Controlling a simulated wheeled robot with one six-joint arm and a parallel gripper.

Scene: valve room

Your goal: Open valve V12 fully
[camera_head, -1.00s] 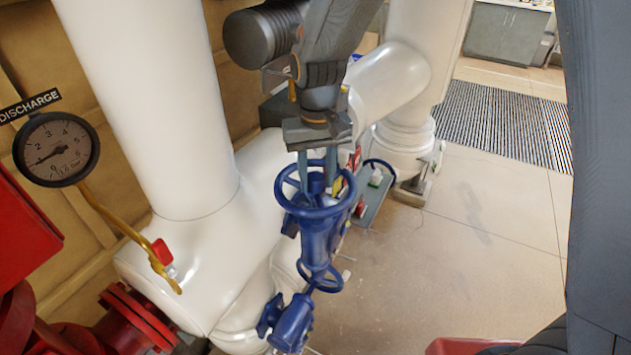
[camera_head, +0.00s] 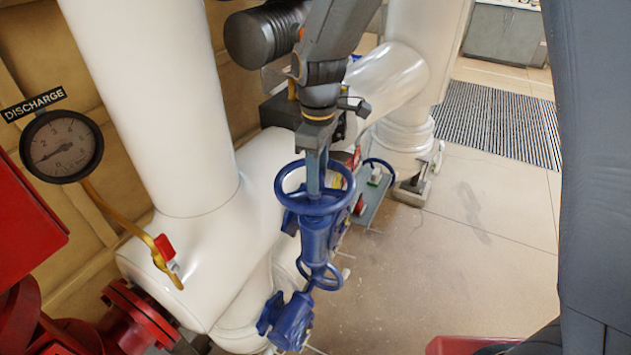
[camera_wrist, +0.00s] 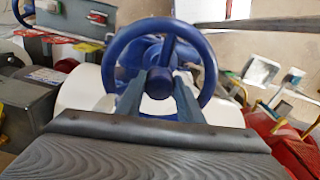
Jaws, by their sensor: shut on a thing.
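A blue valve with a round blue handwheel (camera_head: 283,205) stands in the middle of the head view, beside the white pipe. I cannot read a V12 tag on it. My gripper (camera_head: 316,188) points down into the wheel from above and is shut on it. In the wrist view the blue handwheel (camera_wrist: 108,70) fills the upper middle. There the fingers of my gripper (camera_wrist: 159,85) lie on either side of the wheel's hub, inside the rim. The hub and a spoke show between them. In the head view the fingers overlap and partly hide the hub.
A smaller blue handwheel (camera_head: 328,280) sits just below. A discharge gauge (camera_head: 62,146) and red pipework (camera_head: 140,315) are at the left. A large white pipe (camera_head: 150,110) stands close behind the valve. Open floor (camera_head: 470,240) lies to the right.

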